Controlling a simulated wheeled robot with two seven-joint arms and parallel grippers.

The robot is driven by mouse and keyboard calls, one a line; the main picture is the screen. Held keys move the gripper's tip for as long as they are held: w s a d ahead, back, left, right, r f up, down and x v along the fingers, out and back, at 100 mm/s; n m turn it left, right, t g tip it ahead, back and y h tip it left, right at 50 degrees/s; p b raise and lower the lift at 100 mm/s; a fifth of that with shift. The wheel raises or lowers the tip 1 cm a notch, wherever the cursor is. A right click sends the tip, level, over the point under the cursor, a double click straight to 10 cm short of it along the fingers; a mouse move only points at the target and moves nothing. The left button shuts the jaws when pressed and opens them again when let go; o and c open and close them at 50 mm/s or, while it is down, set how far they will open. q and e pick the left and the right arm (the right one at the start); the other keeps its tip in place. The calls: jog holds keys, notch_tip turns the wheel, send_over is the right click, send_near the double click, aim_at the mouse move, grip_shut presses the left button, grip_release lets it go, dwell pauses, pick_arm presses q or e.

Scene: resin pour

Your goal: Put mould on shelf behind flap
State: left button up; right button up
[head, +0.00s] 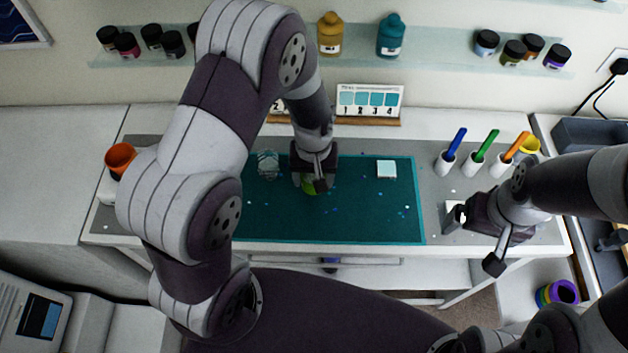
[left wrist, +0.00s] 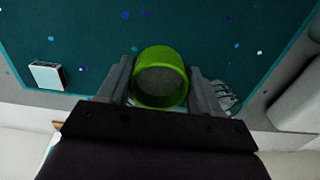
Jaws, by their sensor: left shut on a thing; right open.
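My left gripper (head: 314,176) is over the teal mat (head: 370,225), shut on a green cup (head: 310,187). In the left wrist view the round green cup (left wrist: 160,78) sits between the two fingers, its open top showing a grey inside. I cannot tell whether it touches the mat. A small square block with a pale top (head: 386,169), possibly the mould, lies on the mat to the right. A clear ribbed object (head: 268,165) lies to the left. My right gripper (head: 474,240) is open and empty near the table's front right. I cannot make out a flap.
Blue, green and orange pens (head: 480,153) stand in white holders at the back right. An orange cup (head: 120,160) is at the left end. A numbered colour card (head: 370,100) stands behind the mat. Jars and bottles line the wall shelf (head: 430,45). The mat's front right is mostly clear.

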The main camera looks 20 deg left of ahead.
pick_arm(q)
jog(key=f, duration=0.3)
jog(key=shift+s+f+p, duration=0.3)
jog(key=shift+s+p, duration=0.05)
jog(key=shift+w+f, duration=0.1)
jog(key=shift+f, duration=0.05)
jog(key=shift+w+f, duration=0.1)
jog(key=shift+f, duration=0.1)
jog(key=o, duration=1.1)
jog(key=shift+r, duration=0.1)
